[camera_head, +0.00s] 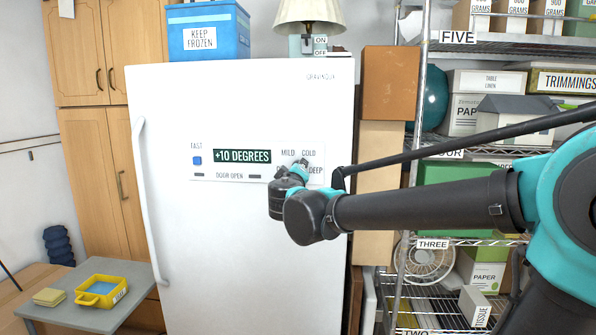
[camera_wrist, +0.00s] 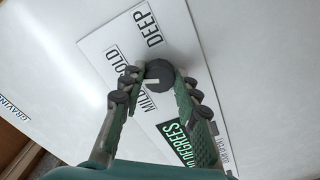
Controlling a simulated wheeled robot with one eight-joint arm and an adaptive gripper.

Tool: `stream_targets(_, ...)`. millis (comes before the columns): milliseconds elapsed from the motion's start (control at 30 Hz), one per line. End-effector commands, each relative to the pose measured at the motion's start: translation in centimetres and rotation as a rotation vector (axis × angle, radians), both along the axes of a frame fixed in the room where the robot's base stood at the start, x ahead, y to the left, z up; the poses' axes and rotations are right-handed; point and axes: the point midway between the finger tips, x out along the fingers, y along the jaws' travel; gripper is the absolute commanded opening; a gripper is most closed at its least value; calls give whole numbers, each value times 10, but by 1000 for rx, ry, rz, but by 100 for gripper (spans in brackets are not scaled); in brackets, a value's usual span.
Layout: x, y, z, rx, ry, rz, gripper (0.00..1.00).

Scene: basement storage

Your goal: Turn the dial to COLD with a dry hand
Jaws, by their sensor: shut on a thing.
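A white freezer (camera_head: 235,230) carries a panel (camera_head: 230,175) with a green display (camera_head: 242,156) reading "+10 DEGREES" and labels MILD, COLD and DEEP. In the wrist view, my gripper (camera_wrist: 158,78) is shut on the round dark dial (camera_wrist: 160,70), with one finger on each side. The dial's pale mark points left in that view, roughly between the partly hidden MILD and COLD labels; its exact setting is unclear. In the head view, my gripper (camera_head: 297,170) hides the dial. I cannot tell whether the gripper is wet or dry.
A yellow tub (camera_head: 101,291) with blue contents and a yellow stack (camera_head: 49,297) sit on a grey table (camera_head: 125,317) at lower left. A blue box (camera_head: 207,38) and a lamp (camera_head: 308,14) stand on the freezer. Loaded wire shelves (camera_head: 440,242) stand at right.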

Motion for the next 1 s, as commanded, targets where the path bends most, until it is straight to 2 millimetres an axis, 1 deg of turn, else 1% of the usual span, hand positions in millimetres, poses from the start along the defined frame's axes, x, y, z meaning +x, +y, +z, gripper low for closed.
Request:
stream_targets(200, 0, 0, -1, 122, -3, -2, 2)
stream_targets(400, -1, 0, -2, 184, -5, -1, 2)
stream_targets(933, -1, 0, -2, 208, -4, -2, 2)
stream_targets(967, -1, 0, -2, 208, -4, -2, 32)
stream_targets(1000, -1, 0, -2, 208, -5, -2, 37)
